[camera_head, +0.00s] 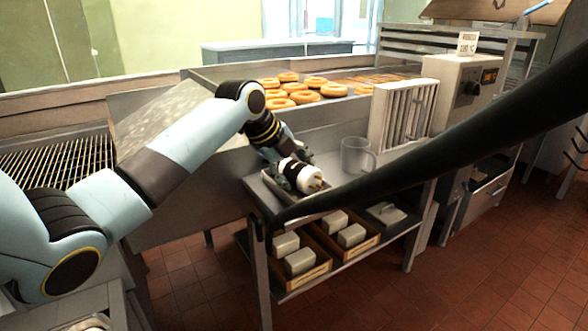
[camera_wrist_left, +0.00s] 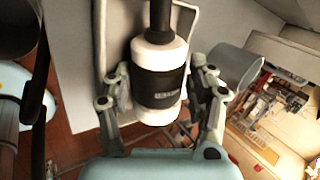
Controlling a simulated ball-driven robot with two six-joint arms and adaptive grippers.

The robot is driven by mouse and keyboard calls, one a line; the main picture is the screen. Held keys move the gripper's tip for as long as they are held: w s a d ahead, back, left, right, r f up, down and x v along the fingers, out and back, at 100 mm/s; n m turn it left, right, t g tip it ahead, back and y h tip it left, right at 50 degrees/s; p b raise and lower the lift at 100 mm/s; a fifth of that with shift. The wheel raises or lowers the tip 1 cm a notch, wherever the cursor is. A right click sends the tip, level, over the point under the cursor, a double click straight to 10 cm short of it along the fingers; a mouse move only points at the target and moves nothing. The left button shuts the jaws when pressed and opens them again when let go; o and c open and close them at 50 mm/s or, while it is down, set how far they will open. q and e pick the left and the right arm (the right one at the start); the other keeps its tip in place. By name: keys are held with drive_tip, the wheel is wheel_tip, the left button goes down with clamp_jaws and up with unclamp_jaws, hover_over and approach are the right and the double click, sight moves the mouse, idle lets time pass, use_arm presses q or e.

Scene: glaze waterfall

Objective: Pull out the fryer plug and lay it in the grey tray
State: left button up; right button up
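The fryer plug, white with a black band, shows in the head view (camera_head: 309,179) with its pale prong end facing right and clear of any socket. My left gripper (camera_head: 288,174) is around it. In the left wrist view the plug (camera_wrist_left: 159,88) sits between the two fingers of my left gripper (camera_wrist_left: 160,85), which press close on both sides. A dark cord leaves its top there. The grey tray (camera_head: 287,208) lies on the small steel table directly under the plug, partly hidden by gripper and plug; whether they touch is unclear. My right gripper is out of view.
A clear mug (camera_head: 355,157) stands right of the plug; it also shows in the left wrist view (camera_wrist_left: 236,68). A thick dark cable-like band (camera_head: 430,142) crosses the foreground. Doughnuts (camera_head: 305,96) lie in the fryer behind.

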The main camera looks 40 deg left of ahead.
use_arm(q)
drive_tip(key=o, duration=0.4)
drive_tip(key=shift+c, duration=0.2)
drive_tip(key=shift+f, duration=0.1)
drive_tip(key=v, duration=1.2)
